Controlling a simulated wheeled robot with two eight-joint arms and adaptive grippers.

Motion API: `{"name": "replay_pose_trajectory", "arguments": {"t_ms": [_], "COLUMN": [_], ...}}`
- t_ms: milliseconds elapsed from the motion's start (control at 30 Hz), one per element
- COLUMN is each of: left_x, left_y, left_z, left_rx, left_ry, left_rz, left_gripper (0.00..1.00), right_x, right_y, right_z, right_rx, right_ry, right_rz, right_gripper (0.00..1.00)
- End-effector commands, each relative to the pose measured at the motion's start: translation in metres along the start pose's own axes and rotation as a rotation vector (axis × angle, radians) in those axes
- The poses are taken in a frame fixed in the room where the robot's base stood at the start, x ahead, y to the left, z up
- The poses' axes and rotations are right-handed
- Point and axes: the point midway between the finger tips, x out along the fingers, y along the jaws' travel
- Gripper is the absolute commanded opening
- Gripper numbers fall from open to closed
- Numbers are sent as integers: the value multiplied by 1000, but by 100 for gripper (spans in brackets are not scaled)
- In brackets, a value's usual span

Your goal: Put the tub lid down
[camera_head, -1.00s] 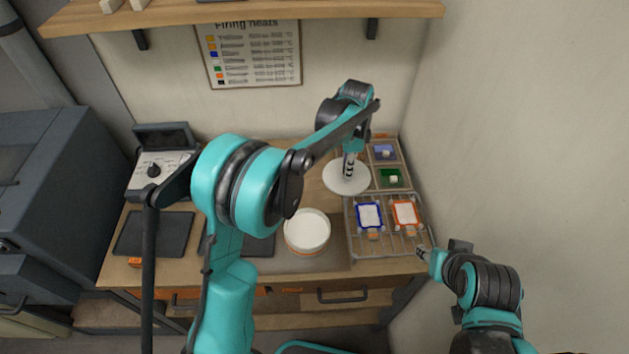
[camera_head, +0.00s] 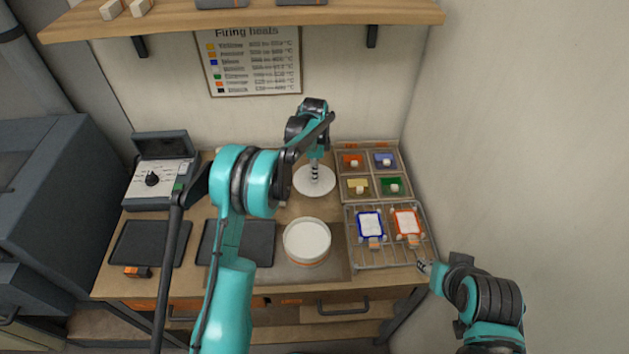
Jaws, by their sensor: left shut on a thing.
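The tub lid (camera_head: 325,187) is a white round disc behind the tub, at the back of the bench. My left gripper (camera_head: 314,172) points down and is shut on the lid at its middle. Whether the lid touches the bench top cannot be told. The open tub (camera_head: 307,242) is round, with white contents and an orange-brown band, and stands at the bench's front middle. My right gripper (camera_head: 424,267) is by the front right corner of the wire rack; its fingers are too small to read.
The wire rack (camera_head: 375,254) holds a blue-framed tile (camera_head: 370,224) and an orange-framed tile (camera_head: 406,222). Behind it is a divided tray (camera_head: 374,171) of coloured powders. Dark trays (camera_head: 152,243) and a control box (camera_head: 160,170) lie left. A wall stands close right.

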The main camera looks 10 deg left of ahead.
Motion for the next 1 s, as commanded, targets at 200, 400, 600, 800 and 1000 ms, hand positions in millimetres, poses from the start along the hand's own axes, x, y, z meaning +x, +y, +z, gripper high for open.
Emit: {"name": "replay_pose_trajectory", "arguments": {"t_ms": [200,400,600,800,1000], "left_x": [29,39,41,43,42], "left_y": [0,0,0,0,0], "left_z": [0,0,0,0,0], "left_rx": [0,0,0,0,0], "left_ry": [0,0,0,0,0], "left_rz": [0,0,0,0,0], "left_gripper": [0,0,0,40,40], "right_x": [5,6,7,9,8], "right_y": [0,0,0,0,0], "right_z": [4,4,5,6,6], "right_rx": [0,0,0,0,0], "right_ry": [0,0,0,0,0], "right_rz": [0,0,0,0,0], "right_gripper": [40,40,40,40,40]}}
